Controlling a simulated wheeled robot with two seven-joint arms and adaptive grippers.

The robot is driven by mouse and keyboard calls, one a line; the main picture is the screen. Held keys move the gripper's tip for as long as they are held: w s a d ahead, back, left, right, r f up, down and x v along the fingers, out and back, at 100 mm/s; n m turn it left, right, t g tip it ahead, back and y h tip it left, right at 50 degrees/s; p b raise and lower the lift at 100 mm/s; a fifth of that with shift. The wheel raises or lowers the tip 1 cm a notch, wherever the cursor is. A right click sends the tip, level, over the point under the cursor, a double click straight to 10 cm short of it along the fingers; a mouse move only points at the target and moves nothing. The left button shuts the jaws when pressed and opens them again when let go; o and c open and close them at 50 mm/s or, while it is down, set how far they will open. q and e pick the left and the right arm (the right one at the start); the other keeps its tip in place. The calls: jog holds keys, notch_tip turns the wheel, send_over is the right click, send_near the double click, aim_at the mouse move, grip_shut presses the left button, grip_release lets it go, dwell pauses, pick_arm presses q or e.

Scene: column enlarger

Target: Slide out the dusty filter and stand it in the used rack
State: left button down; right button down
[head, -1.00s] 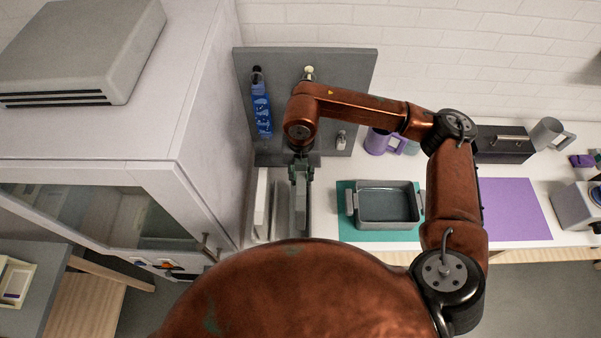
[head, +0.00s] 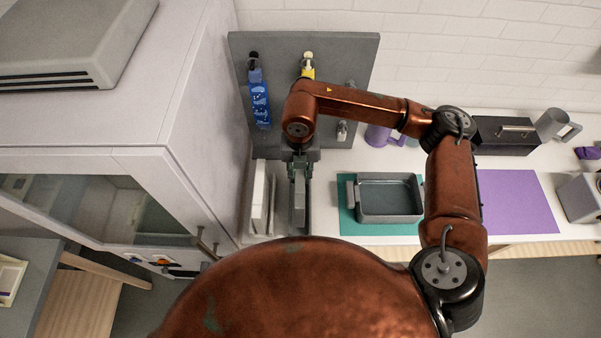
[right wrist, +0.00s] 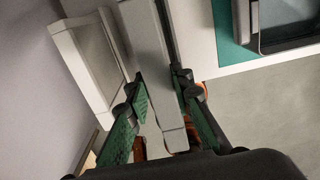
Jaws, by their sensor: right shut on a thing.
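My right gripper (head: 299,172) points down over the left end of the bench. It is shut on a narrow grey slab-like filter (head: 298,205), held upright and edge-on. In the right wrist view, the green-padded fingers (right wrist: 160,85) lie on both sides of this grey filter (right wrist: 172,125). A white-framed panel with a grey-beige face (right wrist: 92,62) stands to its left, apart from it. The same panel shows as a white upright edge in the head view (head: 258,198). I cannot tell whether the held filter touches the holder around it. Dust is not discernible. My left gripper is out of view.
A white cabinet (head: 205,130) stands close on the left. A grey pegboard (head: 345,75) with a blue bottle (head: 260,103) rises behind. A grey tray (head: 390,215) on a teal mat (head: 346,222) sits to the right, with a purple mat (head: 520,205) beyond.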

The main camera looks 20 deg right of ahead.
jog(key=shift+f+b, duration=2.6)
jog(key=shift+f, duration=0.95)
jog(key=shift+b, duration=0.35)
jog(key=shift+f+b, duration=0.35)
jog(key=shift+f, duration=0.05)
jog(key=c, duration=1.6)
grip_release()
jog(key=shift+o, duration=0.3)
